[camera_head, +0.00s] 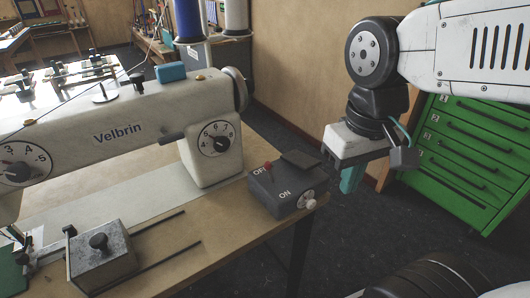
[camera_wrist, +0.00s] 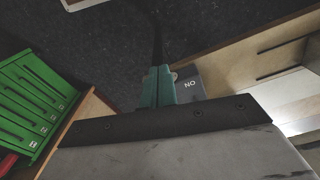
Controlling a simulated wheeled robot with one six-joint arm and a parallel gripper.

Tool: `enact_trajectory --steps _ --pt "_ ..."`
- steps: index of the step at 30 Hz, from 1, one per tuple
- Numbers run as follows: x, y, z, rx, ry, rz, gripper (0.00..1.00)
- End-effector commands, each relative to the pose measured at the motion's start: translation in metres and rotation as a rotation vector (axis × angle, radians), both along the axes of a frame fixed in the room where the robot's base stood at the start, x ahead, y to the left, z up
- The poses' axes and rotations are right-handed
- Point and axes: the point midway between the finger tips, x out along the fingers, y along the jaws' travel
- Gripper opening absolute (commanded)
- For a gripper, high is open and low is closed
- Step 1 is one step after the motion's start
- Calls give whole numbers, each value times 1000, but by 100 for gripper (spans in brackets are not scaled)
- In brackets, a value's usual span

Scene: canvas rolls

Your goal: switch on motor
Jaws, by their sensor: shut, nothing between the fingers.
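A dark grey motor switch box (camera_head: 284,190) sits at the right end of the sewing table. It has a red-tipped lever (camera_head: 268,166), with OFF printed above and ON printed below on its top. The lever stands on the OFF side. A white knob (camera_head: 310,203) is on the box's right end. My gripper (camera_head: 350,182), with teal fingers pointing down, is shut and empty, to the right of the box and apart from it. In the wrist view the shut fingers (camera_wrist: 158,84) partly cover the box (camera_wrist: 189,88); the lever is hidden there.
The Velbrin sewing machine (camera_head: 120,125) stands left of the box on the wooden table (camera_head: 220,232). Dark floor (camera_head: 340,235) lies free between table and cabinet.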

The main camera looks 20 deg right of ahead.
Motion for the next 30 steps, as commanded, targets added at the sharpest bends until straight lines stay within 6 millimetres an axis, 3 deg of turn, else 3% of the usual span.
enact_trajectory --steps 8,21,27,30 --pt "74 18 9 5 94 42 0" --pt "215 60 8 17 148 69 0" --pt "259 72 16 29 118 62 0" --pt "268 74 27 35 92 56 0"
